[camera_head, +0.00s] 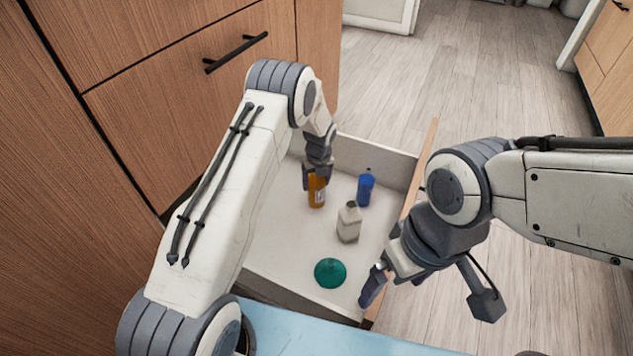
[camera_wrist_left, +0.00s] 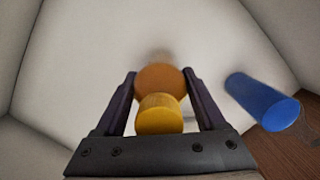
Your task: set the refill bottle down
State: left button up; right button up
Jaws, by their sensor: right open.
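The refill bottle, taken to be the orange bottle with a pale label (camera_head: 316,192), is upright at the drawer's floor, toward its far left. In the left wrist view its yellow cap (camera_wrist_left: 160,115) and orange shoulder show between the fingers. My left gripper (camera_head: 317,180) points down around the bottle's top, with a finger against each side. Whether the base touches the floor is hard to tell. My right gripper (camera_head: 394,284) is open and empty over the drawer's right front edge.
The open drawer (camera_head: 275,250) also holds a blue bottle (camera_head: 365,188), which shows in the left wrist view (camera_wrist_left: 262,102), a grey-beige bottle (camera_head: 348,224) and a green round object (camera_head: 330,273). Drawer walls stand close around. A light blue surface (camera_head: 330,335) lies in front.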

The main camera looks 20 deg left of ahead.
pick_arm(q)
jog(key=shift+o, duration=1.4)
jog(key=shift+r, duration=0.1)
jog(key=r+p, duration=0.2)
jog(key=r, duration=0.2)
jog(key=s+r+p, duration=0.1)
jog(key=r+p, duration=0.1)
jog(key=r, duration=0.2)
jog(key=d+r+p, duration=0.1)
jog(key=r+p, duration=0.2)
jog(key=r, duration=0.1)
jog(key=shift+s, duration=0.3)
jog(key=shift+f, duration=0.15)
jog(key=f+b, duration=0.2)
jog(key=f, duration=0.2)
jog(key=w+f+b, duration=0.1)
jog(key=f+b, duration=0.2)
jog(key=f, duration=0.1)
jog(key=a+f+b, duration=0.1)
jog(key=f+b, duration=0.1)
jog(key=f, duration=0.2)
jog(key=shift+w+f, duration=0.25)
notch_tip(320, 180, up, 4)
jog(key=shift+r+p, duration=0.1)
jog(key=shift+p, duration=0.95)
jog(key=shift+r+p, duration=0.35)
jog(key=shift+r, duration=0.35)
